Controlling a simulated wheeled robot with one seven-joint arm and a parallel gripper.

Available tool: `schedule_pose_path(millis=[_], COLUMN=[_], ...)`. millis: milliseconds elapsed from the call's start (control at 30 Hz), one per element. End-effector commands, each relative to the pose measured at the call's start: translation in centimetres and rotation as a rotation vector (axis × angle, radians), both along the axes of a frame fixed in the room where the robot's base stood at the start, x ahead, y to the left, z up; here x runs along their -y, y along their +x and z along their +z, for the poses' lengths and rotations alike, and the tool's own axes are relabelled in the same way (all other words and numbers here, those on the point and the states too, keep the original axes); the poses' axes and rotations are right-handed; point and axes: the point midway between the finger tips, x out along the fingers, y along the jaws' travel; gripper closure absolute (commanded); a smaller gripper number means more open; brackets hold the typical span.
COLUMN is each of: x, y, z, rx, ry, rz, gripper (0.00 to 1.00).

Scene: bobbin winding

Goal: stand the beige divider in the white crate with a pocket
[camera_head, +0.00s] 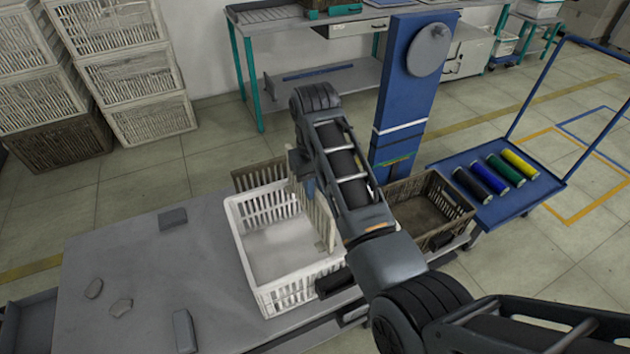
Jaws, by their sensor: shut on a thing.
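The white crate (249,264) stands on the grey table, its slatted walls around a pale, empty-looking floor. The beige divider (319,222) is a thin panel at the crate's right side, roughly upright, with its upper part above the rim. Its lower edge is hard to make out, so I cannot tell whether it rests on the floor or sits in a pocket. My gripper (306,181) is at the divider's upper far end, shut on it. My arm hides part of the gripper, the divider and the crate's right wall. I cannot make out a pocket clearly.
A brown crate (430,196) stands right of my arm, and another brown slatted piece (258,176) is behind the white crate. Grey blocks (173,218) lie on the table (150,270). A blue post (405,90) rises behind. A blue cart (520,205) holds several coloured rolls.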

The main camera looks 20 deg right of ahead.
Motion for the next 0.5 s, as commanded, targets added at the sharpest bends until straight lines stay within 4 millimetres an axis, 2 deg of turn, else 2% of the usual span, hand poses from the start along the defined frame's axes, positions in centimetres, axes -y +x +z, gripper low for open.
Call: schedule_pose_path(millis=[300,500], x=[0.0,0.0], y=[0.0,0.0], z=[-3.0,-3.7], rx=[-0.001,0.0], ry=[0.0,0.0], rz=[-0.001,0.0], gripper=[1.0,1.0])
